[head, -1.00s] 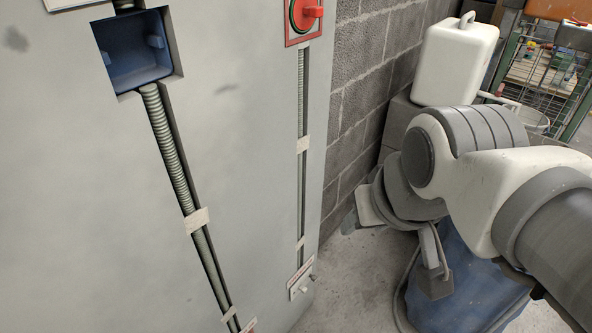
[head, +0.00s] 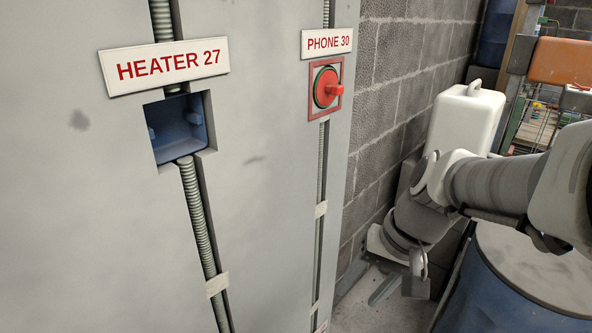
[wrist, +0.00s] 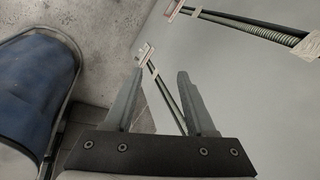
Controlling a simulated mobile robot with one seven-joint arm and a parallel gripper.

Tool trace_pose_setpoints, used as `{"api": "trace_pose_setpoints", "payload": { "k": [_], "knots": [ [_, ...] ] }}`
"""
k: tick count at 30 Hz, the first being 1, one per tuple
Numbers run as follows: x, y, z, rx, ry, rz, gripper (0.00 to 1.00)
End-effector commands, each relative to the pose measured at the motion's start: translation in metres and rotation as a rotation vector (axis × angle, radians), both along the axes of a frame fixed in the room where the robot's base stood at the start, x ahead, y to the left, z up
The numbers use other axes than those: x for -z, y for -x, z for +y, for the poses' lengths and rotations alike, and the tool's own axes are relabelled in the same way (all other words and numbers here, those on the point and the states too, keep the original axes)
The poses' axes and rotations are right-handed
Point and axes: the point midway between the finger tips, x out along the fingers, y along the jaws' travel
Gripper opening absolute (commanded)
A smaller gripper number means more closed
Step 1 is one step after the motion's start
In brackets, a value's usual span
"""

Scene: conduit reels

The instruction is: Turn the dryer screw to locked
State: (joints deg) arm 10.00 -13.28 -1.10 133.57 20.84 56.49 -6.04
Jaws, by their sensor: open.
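No label reading dryer shows in either view, and I cannot make out a dryer screw. In the head view a red knob (head: 327,87) on a red-edged plate sits under a sign reading PHONE 30 (head: 327,43). A sign reading HEATER 27 (head: 165,66) hangs above an open blue recessed box (head: 180,128). My gripper (head: 398,286) hangs low, right of the panel and apart from it. In the wrist view its two fingers (wrist: 160,76) are spread and empty. A small plate (wrist: 146,54) at a conduit end shows beyond them, too small to read.
Ribbed conduits (head: 199,215) run in slots down the grey panel (head: 80,220). A block wall (head: 388,110) stands behind. A white canister (head: 465,118), a blue drum (head: 505,280) and an orange box (head: 560,62) are at the right. The floor (wrist: 110,30) below my gripper is partly clear.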

Motion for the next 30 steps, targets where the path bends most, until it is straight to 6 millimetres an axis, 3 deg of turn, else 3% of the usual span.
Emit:
{"api": "trace_pose_setpoints", "payload": {
  "k": [17, 30],
  "knots": [
    [0.092, -0.082, -0.024, 0.367, -0.471, 0.314, 0.56],
    [0.200, -0.120, -0.068, 0.722, -0.815, 0.432, 0.56]
  ]
}}
